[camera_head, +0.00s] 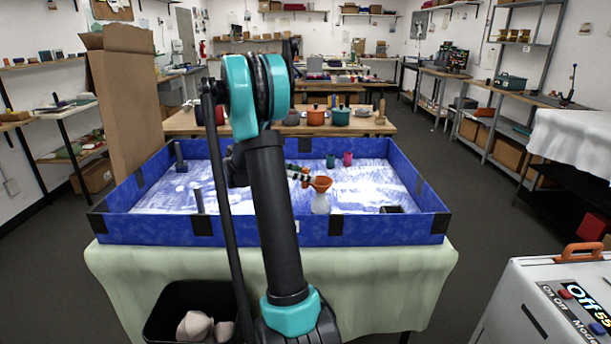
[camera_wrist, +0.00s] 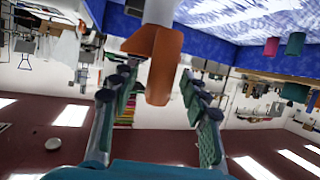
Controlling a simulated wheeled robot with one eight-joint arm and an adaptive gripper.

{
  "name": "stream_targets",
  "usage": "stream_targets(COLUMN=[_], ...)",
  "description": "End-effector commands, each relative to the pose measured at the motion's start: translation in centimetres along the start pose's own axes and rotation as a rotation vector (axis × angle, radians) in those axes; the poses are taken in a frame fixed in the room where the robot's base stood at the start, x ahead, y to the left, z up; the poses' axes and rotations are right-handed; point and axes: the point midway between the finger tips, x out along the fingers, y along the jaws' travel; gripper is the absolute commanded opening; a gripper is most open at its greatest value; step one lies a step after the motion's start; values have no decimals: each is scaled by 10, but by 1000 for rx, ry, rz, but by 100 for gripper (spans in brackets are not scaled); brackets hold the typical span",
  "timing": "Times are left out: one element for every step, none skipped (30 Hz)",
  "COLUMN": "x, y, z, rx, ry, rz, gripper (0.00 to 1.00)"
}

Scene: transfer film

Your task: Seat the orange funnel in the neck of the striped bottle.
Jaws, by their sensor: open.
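The orange funnel (camera_head: 321,183) stands wide end up on top of a whitish bottle (camera_head: 320,203) in the blue-walled tray. No stripes can be made out on the bottle. My gripper (camera_head: 305,178) is just left of the funnel. In the wrist view, which is turned over, the open fingers of my gripper (camera_wrist: 159,78) lie either side of the funnel (camera_wrist: 162,65), with gaps. The pale bottle (camera_wrist: 160,10) meets the funnel at the top edge. The funnel's stem is hidden, so its depth in the neck cannot be told.
The tray (camera_head: 290,232) has raised blue walls. A green cup (camera_head: 331,160) and a pink cup (camera_head: 347,158) stand behind the bottle. A dark box (camera_head: 391,209) is at front right. Dark posts (camera_head: 180,157) stand at left. The tray's right side is mostly clear.

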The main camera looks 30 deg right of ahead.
Motion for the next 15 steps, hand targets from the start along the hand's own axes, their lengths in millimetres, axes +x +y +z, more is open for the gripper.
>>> stream_targets(x=[-4, -7, -12, -17, -22, -30, -36, -43, -52, -58, -64, -72, -78, -83, -90], y=[0, 0, -1, -1, -1, -1, -1, -1, -1, -1, -1, 0, 0, -1, 0], z=[0, 0, 0, 0, 0, 0, 0, 0, 0, 0, 0, 0, 0, 0, 0], rx=[-1, -1, -1, -1, -2, -2, -2, -2, -2, -2, -1, -2, -2, -2, -2], ry=[0, 0, 0, 0, 0, 0, 0, 0, 0, 0, 0, 0, 0, 0, 0], rz=[-2, -2, -3, -3, -4, -4, -4, -4, -4, -4, -4, -4, -3, -4, -3], gripper=[46, 46, 46, 46, 46, 46, 46, 46, 46, 46, 46, 46, 46, 46, 46])
